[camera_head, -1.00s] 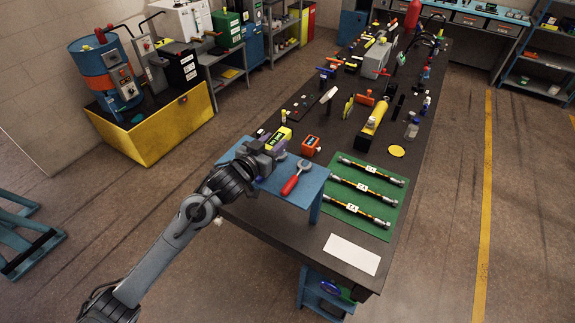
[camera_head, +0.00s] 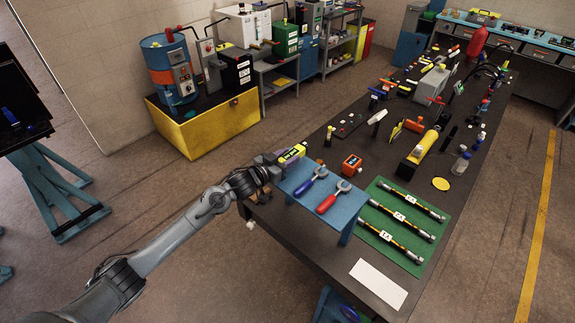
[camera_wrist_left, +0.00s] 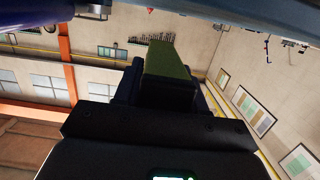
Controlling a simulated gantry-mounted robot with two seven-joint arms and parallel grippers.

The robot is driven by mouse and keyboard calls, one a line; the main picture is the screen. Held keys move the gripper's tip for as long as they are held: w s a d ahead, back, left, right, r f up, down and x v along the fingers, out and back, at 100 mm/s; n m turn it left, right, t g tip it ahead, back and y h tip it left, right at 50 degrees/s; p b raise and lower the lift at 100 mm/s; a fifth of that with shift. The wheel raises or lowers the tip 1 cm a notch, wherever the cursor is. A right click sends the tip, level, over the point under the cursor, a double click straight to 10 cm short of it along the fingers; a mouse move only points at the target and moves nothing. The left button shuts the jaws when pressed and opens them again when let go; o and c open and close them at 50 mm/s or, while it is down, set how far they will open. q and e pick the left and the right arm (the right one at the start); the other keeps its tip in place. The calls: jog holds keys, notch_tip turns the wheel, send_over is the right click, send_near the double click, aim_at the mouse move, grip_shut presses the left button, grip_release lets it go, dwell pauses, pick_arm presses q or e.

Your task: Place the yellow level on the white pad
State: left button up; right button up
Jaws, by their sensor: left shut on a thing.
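The yellow level (camera_head: 291,153) is a short yellow block with dark markings. My left gripper (camera_head: 277,160) is shut on it, at the back left edge of the small blue stand. I cannot tell whether the level touches the stand. In the left wrist view a yellow-green block (camera_wrist_left: 168,62), which looks like the level, juts out from the dark gripper. The white pad (camera_head: 378,283) lies flat and bare at the near end of the dark bench, to the right of and nearer than the gripper. My right gripper is not in view.
The blue stand (camera_head: 348,207) carries a blue-handled tool (camera_head: 311,181) and a red-handled tool (camera_head: 333,197). A green mat (camera_head: 378,237) with several hoses lies right of it, beyond the pad. An orange box (camera_head: 352,165) stands behind the stand.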

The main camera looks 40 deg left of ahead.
pick_arm(q)
jog(key=shift+f, duration=1.75)
jog(key=shift+f, duration=0.1)
jog(key=o, duration=1.1)
jog(key=shift+p, duration=0.3)
jog(key=s+r+b, duration=0.1)
jog(key=s+r, duration=0.1)
jog(key=s, duration=0.9)
jog(key=s+d+f+g+y, duration=0.2)
jog(key=s+d+f+g, duration=0.4)
jog(key=s+d+f, duration=0.5)
jog(key=s+d+g, duration=0.2)
jog(key=s, duration=0.3)
jog(key=s+d+g, duration=0.2)
jog(key=s+d, duration=0.1)
jog(key=s, duration=0.3)
jog(key=s+d+m+g, duration=0.1)
jog(key=s+d+g, duration=0.1)
jog(key=s, duration=0.4)
jog(key=shift+s+d+f+g+h, duration=0.1)
jog(key=shift+s+d+g+h, duration=0.15)
jog(key=shift+d+g+h, duration=0.15)
